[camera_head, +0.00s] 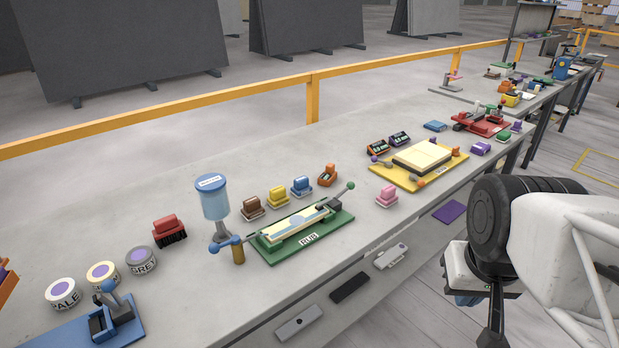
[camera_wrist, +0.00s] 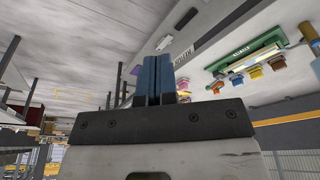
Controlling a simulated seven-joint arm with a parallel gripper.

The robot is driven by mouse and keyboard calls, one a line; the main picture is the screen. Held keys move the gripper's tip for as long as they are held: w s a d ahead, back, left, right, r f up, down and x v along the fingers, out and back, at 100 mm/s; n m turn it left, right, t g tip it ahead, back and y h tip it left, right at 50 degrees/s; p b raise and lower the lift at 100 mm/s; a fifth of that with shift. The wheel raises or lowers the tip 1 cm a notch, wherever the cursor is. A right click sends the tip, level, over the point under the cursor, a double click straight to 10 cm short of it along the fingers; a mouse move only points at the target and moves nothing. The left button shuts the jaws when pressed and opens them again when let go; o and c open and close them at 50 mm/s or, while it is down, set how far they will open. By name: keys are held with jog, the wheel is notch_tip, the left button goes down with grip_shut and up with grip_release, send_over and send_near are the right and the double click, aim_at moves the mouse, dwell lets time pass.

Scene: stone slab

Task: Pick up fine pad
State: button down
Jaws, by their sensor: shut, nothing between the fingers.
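Several handled pads stand on the grey bench in the head view: a brown pad (camera_head: 252,208), a yellow pad (camera_head: 278,196), a blue pad (camera_head: 301,187) and an orange one (camera_head: 327,175) behind the green jig, and a pink pad (camera_head: 387,196) beside the yellow board. I cannot tell which is the fine pad; no label on them is readable. My gripper (camera_wrist: 156,80) shows blue fingers closed together and empty in the wrist view. In the head view my arm is at the right, off the bench's front edge, apart from all pads.
A green jig (camera_head: 338,220) marked RUB and a yellow board (camera_head: 379,174) stand on the bench. A blue-topped dispenser (camera_head: 213,198), a red brush (camera_head: 169,230) and round tins (camera_head: 141,260) are to the left. An orange rail (camera_head: 313,98) runs behind. Bare bench lies behind the pads.

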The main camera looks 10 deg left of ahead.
jog(key=c, duration=1.8)
grip_release()
jog(key=o, duration=1.8)
